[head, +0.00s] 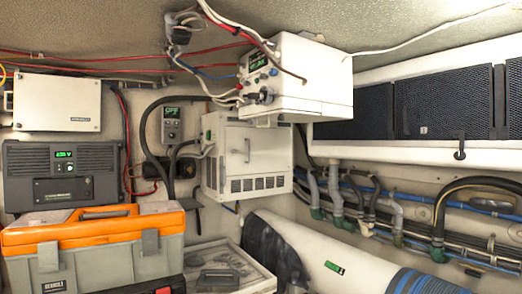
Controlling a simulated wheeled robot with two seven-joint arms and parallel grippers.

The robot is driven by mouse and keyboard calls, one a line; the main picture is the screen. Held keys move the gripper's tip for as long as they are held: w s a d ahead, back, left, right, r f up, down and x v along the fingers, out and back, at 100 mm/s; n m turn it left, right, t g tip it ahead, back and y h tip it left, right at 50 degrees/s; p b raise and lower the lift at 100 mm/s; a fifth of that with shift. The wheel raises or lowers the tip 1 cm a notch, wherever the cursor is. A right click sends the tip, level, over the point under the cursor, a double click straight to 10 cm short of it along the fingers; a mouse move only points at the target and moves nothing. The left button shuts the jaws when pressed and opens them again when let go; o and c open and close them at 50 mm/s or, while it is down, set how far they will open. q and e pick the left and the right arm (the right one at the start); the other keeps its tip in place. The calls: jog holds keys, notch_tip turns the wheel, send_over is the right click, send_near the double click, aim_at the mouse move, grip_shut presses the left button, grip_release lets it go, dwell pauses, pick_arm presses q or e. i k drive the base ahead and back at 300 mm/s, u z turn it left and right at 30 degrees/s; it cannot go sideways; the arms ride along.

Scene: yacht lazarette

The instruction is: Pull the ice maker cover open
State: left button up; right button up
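A white box-shaped unit (220,128), which looks like the ice maker, is mounted on the back wall near the middle of the head view. Its front cover (268,155) has a vertical bar handle (247,150) left of its middle and dark vent slots along the bottom. The cover looks closed, flush with the body. Part of its top is hidden behind a second white box above. Neither of my grippers can be made out in the head view, and nothing is seen touching the handle.
A white box with cables (310,85) hangs above and in front. An orange-lidded grey toolbox (100,250) stands at lower left. A large white cylinder (330,255) lies below right. Pipes and hoses (400,215) run along the right wall. Open air lies before the cover.

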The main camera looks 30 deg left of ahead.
aim_at(262, 149)
jog(key=i, duration=0.45)
jog(key=u, duration=0.8)
